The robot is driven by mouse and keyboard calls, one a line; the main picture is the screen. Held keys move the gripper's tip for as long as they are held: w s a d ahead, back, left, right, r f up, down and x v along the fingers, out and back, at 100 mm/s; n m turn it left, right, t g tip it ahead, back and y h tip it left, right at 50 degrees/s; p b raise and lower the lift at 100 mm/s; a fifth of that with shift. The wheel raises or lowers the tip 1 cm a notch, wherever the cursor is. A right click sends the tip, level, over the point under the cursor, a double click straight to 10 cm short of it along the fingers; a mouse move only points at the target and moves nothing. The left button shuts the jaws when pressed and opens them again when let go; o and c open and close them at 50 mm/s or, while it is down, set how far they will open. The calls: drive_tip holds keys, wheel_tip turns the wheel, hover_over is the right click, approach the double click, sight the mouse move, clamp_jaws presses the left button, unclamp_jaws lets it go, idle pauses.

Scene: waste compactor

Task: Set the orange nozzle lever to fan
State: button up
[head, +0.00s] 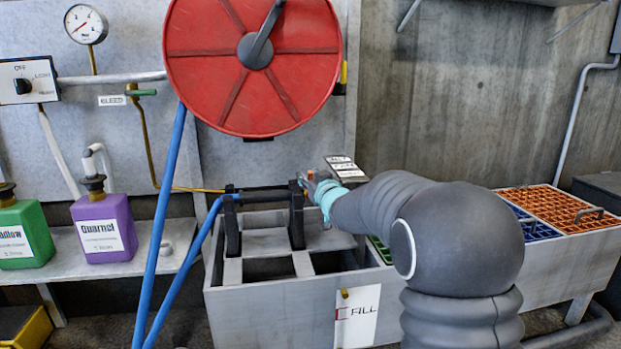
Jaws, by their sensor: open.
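A dark spray lance lies level across two black upright holders on the grey bench. A small orange piece, seemingly the nozzle lever (308,174), shows at its right end. My gripper (309,183) is at this end, its fingers around or beside the orange piece; I cannot tell whether they touch it. My gripper is open, though its fingers are small and partly hidden by my wrist with the teal band. A small stacked label plate (346,168) stands just right of the nozzle. Its words and the lever's setting are too small to read surely.
A red hose reel (253,60) hangs above the bench (270,310). Blue hose runs down on the left. Purple (103,228) and green (22,235) bottles stand on the left shelf. Orange and blue gratings (565,208) lie at right. A FILL sign (357,317) is on the bench front.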

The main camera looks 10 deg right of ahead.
drive_tip(key=shift+c, duration=0.2)
clamp_jaws()
drive_tip(key=shift+w+r+p, duration=0.1)
drive_tip(key=shift+r+p, duration=0.2)
drive_tip(key=shift+p, duration=0.55)
drive_tip(key=p, duration=0.2)
drive_tip(key=g+p, duration=0.1)
drive_tip(key=p, duration=0.1)
drive_tip(key=shift+w+r, duration=0.15)
drive_tip(key=shift+w, duration=0.1)
drive_tip(key=p, duration=0.2)
drive_tip(key=g+p, duration=0.1)
drive_tip(key=shift+w+h+p, duration=0.25)
drive_tip(key=shift+h+p, duration=0.05)
drive_tip(key=shift+p, duration=0.1)
drive_tip(key=shift+g+p, duration=0.3)
drive_tip(key=shift+p, duration=0.35)
drive_tip(key=shift+w+f+m+g+p, duration=0.2)
drive_tip(key=shift+f+m+g+p, duration=0.15)
drive_tip(key=shift+p, duration=0.45)
